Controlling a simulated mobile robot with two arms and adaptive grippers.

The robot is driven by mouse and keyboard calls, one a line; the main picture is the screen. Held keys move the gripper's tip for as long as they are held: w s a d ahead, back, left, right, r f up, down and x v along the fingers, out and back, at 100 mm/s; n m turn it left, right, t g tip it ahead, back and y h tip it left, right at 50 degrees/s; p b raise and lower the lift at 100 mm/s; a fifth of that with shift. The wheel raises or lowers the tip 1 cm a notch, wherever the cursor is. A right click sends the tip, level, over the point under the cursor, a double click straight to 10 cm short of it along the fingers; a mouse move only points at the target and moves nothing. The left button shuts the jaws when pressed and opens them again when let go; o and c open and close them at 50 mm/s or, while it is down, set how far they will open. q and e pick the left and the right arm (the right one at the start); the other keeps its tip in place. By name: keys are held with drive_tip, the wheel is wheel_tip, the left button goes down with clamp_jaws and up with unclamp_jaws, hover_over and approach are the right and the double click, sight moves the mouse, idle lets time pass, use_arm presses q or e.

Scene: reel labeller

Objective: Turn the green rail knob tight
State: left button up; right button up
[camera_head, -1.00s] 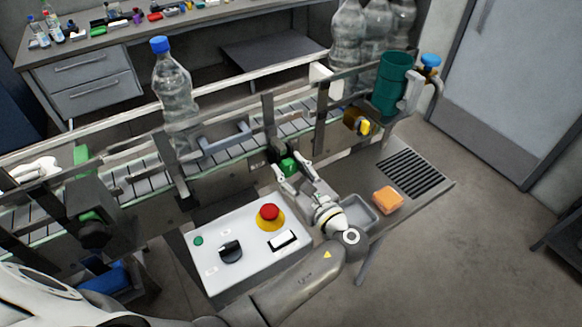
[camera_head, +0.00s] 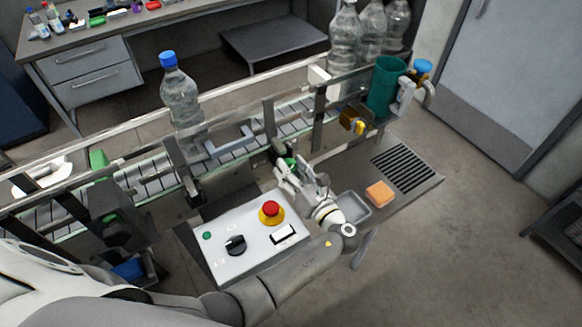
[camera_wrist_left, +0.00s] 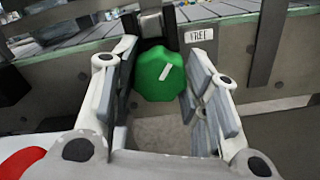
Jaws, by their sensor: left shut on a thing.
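The green rail knob (camera_head: 291,162) sits on the near side of the conveyor rail, mostly hidden by my left gripper in the head view. In the left wrist view the lobed green knob (camera_wrist_left: 160,75) faces me, its white pointer line slanted up and to the right. A small white label, which seems to read FREE, is at its upper right. My left gripper (camera_head: 287,170) is shut on the knob, with one finger on each side of it in the left wrist view (camera_wrist_left: 158,92). My right gripper is not in view.
A control box (camera_head: 225,262) with a red stop button (camera_head: 271,208) and black switch stands just left of my left wrist. A grey tray (camera_head: 352,206) and orange sponge (camera_head: 380,194) lie to the right. A clear bottle (camera_head: 179,92) stands on the conveyor.

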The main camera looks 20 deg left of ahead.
use_arm(q)
drive_tip(key=shift+r, duration=0.1)
idle(0.3)
drive_tip(key=o, duration=1)
wheel_tip(320, 180, up, 10)
drive_tip(key=shift+f, duration=0.1)
